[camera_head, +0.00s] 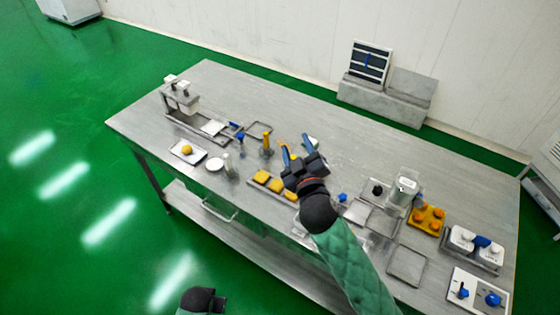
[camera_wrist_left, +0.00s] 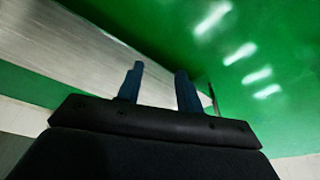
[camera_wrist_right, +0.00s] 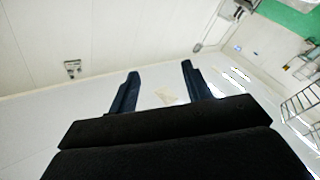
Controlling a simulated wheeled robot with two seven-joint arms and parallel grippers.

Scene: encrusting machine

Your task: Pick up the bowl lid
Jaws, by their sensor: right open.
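My right gripper (camera_head: 295,147) is open over the middle of the steel table (camera_head: 345,160), its fingers pointing to the back. Nothing shows between its fingers in the right wrist view (camera_wrist_right: 160,82). A small white round piece (camera_head: 215,164) lies left of it at the table's front; I cannot tell if it is the bowl lid. A pale item (camera_head: 313,142) shows just beside the right fingers, partly hidden. My left gripper (camera_wrist_left: 158,85) is open and empty in the left wrist view, pointing toward the table edge and green floor.
A white tray (camera_head: 177,152) with a yellow ball, a clear bottle (camera_head: 228,165) and yellow-topped pieces (camera_head: 261,176) stand along the front. A white machine (camera_head: 181,96) is at the far left. Containers and an orange block (camera_head: 427,219) crowd the right. The back strip is clear.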

